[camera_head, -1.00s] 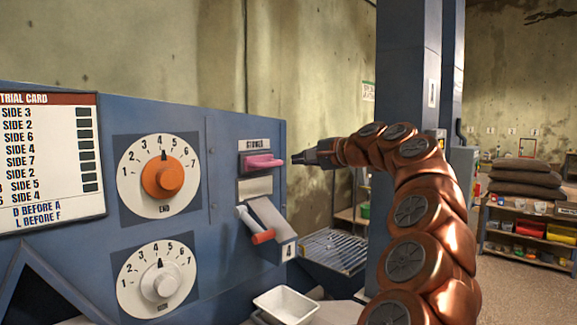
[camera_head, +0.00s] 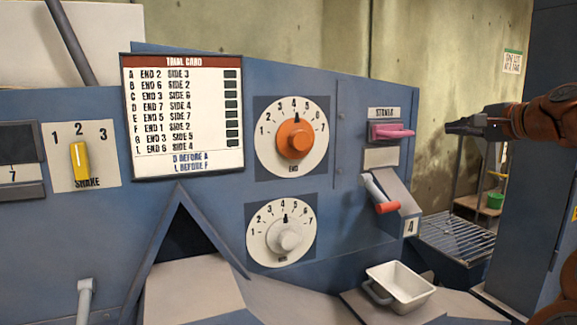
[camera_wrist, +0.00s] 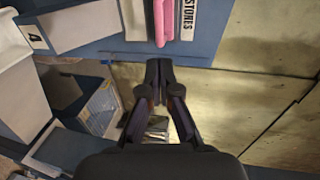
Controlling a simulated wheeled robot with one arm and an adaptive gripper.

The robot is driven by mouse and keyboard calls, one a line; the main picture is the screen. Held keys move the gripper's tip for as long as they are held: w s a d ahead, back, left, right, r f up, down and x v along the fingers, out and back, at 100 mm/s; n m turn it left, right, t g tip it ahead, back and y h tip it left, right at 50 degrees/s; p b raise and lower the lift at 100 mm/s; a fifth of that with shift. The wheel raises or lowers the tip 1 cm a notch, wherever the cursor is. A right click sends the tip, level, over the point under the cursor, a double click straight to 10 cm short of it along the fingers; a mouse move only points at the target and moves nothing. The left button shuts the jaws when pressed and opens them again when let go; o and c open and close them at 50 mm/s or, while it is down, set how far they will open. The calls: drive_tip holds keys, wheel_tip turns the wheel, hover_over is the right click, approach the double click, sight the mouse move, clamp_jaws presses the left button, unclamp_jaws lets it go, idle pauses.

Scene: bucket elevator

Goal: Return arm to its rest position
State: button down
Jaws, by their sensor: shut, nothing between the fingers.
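My gripper (camera_head: 452,127) is at the right of the head view, at the end of my copper-coloured arm. It points left toward the pink STORES handle (camera_head: 392,132), with a visible gap between them in the picture. In the wrist view my gripper (camera_wrist: 159,72) has its fingertips together with nothing between them. The pink handle (camera_wrist: 160,22) is just beyond the fingertips there, beside the STORES label (camera_wrist: 188,14). Most of my arm is cut off by the right edge of the head view.
The blue panel carries an orange END dial (camera_head: 295,143), a white SIDE dial (camera_head: 287,237), a red-tipped lever (camera_head: 386,207), a yellow SHAKE switch (camera_head: 80,163) and a trial card (camera_head: 185,120). A white tub (camera_head: 403,285) sits below. A blue pillar (camera_head: 530,190) stands at right.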

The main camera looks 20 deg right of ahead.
drive_tip(key=w+a+f+n+g+y, duration=0.2)
drive_tip(key=a+f+n, duration=0.1)
drive_tip(key=a, duration=0.7)
drive_tip(key=w+a+f+n+g+y, duration=0.1)
drive_tip(key=w+a+f+n+g, duration=0.2)
drive_tip(key=a, duration=0.6)
drive_tip(key=w+a+f+n+g+y, duration=0.1)
drive_tip(key=w+a+f+n+y, duration=0.2)
drive_tip(key=a, duration=0.7)
drive_tip(key=s+a+f+n+g+h+p, duration=0.1)
drive_tip(key=s+a+f+n+g, duration=0.4)
drive_tip(key=a+f, duration=0.7)
drive_tip(key=s+a+f+n+g+h, duration=0.1)
drive_tip(key=s+f+n+g+h, duration=0.1)
drive_tip(key=s+f, duration=0.8)
drive_tip(key=s+a+f+n+g+h+p, duration=0.1)
drive_tip(key=s+f+g, duration=0.3)
drive_tip(key=s+f, duration=0.7)
drive_tip(key=s+n+h, duration=0.1)
drive_tip(key=s, duration=0.4)
drive_tip(key=shift+s+a, duration=0.15)
drive_tip(key=shift+s, duration=0.05)
